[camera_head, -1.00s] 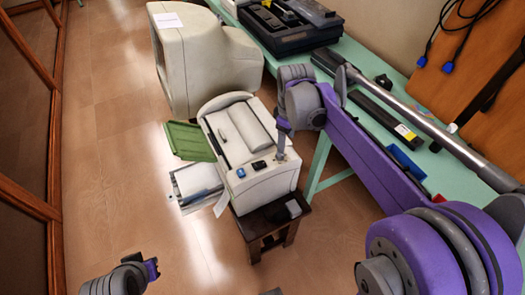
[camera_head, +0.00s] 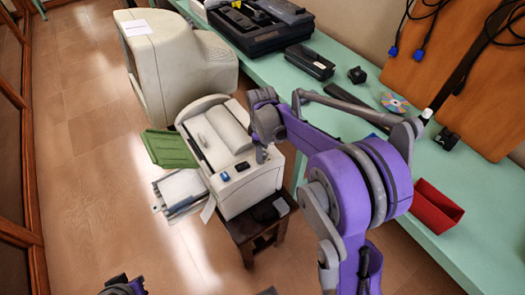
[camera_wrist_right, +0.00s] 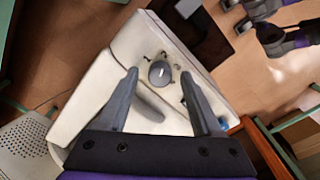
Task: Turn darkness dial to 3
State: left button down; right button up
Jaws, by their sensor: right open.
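The copier (camera_head: 235,195) is a cream-coloured machine on a small dark stool. The darkness dial (camera_wrist_right: 160,73) is a small round grey knob with a white mark and printing around it. In the head view the right gripper (camera_head: 261,154) is above the copier's right front corner and the dial is not clear there. My left gripper (camera_head: 125,287) is barely in view at the bottom edge.
A green flap (camera_head: 168,149) and a paper tray (camera_head: 181,188) stick out to the left. A large beige monitor (camera_head: 182,65) stands behind. A green table (camera_head: 430,235) runs along the right.

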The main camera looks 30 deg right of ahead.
jog(key=shift+f, duration=0.2)
jog(key=shift+c, duration=0.2)
grip_shut()
jog(key=shift+m, duration=0.4)
jog(key=m+b, duration=0.1)
jog(key=m, duration=0.3)
jog(key=shift+m, duration=0.3)
jog(key=m+b, duration=0.1)
jog(key=m, duration=0.5)
jog(key=shift+m, duration=0.4)
